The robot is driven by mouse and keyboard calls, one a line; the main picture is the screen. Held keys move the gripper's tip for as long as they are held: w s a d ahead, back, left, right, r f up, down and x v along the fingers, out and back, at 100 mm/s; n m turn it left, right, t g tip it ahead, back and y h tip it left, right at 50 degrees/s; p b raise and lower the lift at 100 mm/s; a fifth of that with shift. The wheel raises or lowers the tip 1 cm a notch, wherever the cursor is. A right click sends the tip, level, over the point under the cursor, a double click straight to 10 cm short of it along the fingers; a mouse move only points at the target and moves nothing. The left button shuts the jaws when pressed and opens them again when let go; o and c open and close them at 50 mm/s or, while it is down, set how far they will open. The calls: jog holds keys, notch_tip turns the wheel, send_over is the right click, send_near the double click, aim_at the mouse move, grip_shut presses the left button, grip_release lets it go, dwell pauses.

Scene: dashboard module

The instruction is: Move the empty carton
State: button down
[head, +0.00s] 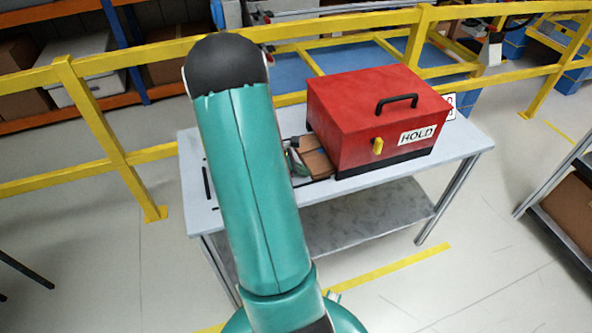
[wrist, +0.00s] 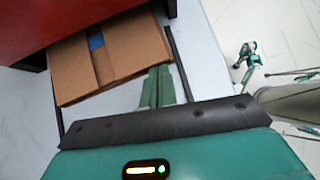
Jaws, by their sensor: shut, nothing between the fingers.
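A brown cardboard carton (wrist: 128,52) lies on the light table, close beside the red box; part of it also shows in the head view (head: 316,158), mostly behind my arm. Its top has a seam with a small blue patch. The red box (head: 372,112) has a black handle, a yellow latch and a HOLD label; its dark edge shows at the upper left in the wrist view (wrist: 50,22). My gripper (wrist: 160,72) is shut and empty, its green fingers beside the carton's near right edge. I cannot tell whether they touch it.
The table (head: 460,143) has a lower shelf (head: 370,215). Black strips (wrist: 182,65) lie on the tabletop near the carton. A yellow railing (head: 110,150) runs behind the table. A rack with a carton stands at the right (head: 570,205). The tabletop's left part looks mostly clear.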

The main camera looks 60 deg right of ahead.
aim_at(321, 170)
jog(key=shift+s+d, duration=0.75)
jog(key=shift+s, duration=0.2)
jog(key=shift+s+d, duration=0.75)
jog(key=shift+s, duration=0.15)
jog(key=w+a, duration=0.2)
jog(key=w, duration=0.1)
jog(key=shift+w+a+r, duration=0.25)
jog(key=shift+w+a, duration=0.15)
jog(key=v, duration=0.9)
jog(key=shift+r, duration=0.1)
